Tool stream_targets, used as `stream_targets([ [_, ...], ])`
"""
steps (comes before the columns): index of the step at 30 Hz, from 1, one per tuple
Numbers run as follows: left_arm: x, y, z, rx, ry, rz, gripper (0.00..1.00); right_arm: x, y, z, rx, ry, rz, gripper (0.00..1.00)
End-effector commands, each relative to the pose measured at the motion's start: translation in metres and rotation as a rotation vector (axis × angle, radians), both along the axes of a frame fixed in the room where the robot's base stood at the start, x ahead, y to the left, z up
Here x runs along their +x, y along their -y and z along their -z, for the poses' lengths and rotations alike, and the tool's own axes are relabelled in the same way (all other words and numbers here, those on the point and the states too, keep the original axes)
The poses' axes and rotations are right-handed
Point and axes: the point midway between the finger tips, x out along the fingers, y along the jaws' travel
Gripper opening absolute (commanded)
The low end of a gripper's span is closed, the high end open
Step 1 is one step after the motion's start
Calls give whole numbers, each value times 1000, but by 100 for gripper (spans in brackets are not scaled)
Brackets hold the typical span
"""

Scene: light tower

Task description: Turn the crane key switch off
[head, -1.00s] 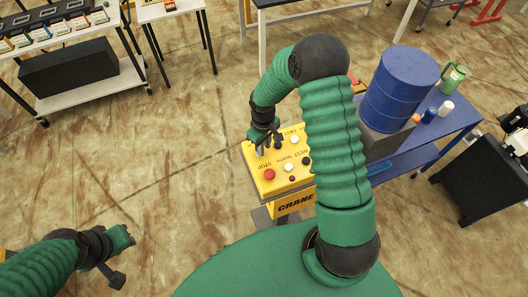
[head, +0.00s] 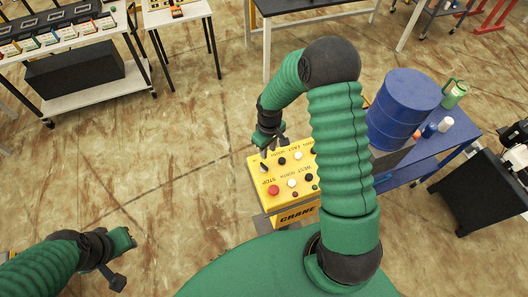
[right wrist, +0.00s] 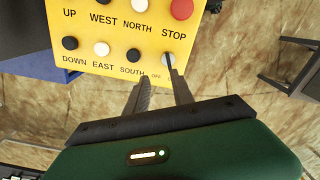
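The yellow crane panel (head: 283,178) has several round buttons and a red stop button (head: 273,190). It also shows in the right wrist view (right wrist: 118,28), with printed labels. The key switch (head: 264,168) sits at the panel's far left corner; in the right wrist view it (right wrist: 168,61) is a dark key on a pale disc beside a small OFF mark. My right gripper (right wrist: 161,78) has its fingers apart with nothing between them, close to the panel's edge near the key. It also shows in the head view (head: 273,151). My left gripper (head: 122,259) is open and empty, away from the panel.
A blue table (head: 445,137) with a blue drum (head: 403,103) stands right of the panel. A white-topped bench (head: 70,42) and a small table (head: 178,12) are at the back left. The floor left of the panel is clear.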

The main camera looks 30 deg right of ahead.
Motion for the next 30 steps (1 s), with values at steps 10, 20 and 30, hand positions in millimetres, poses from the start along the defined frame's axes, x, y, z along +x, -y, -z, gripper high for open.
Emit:
stream_targets([
  [10, 0, 0, -28, 0, 0, 0, 27, -1, -7, -36, -5, 0, -1, 29],
  [20, 0, -1, -51, 0, 0, 0, 27, -1, -2, -62, -2, -1, 1, 29],
  [30, 0, 0, -64, 0, 0, 1, 27, -1, -2, -90, -3, 1, -1, 29],
])
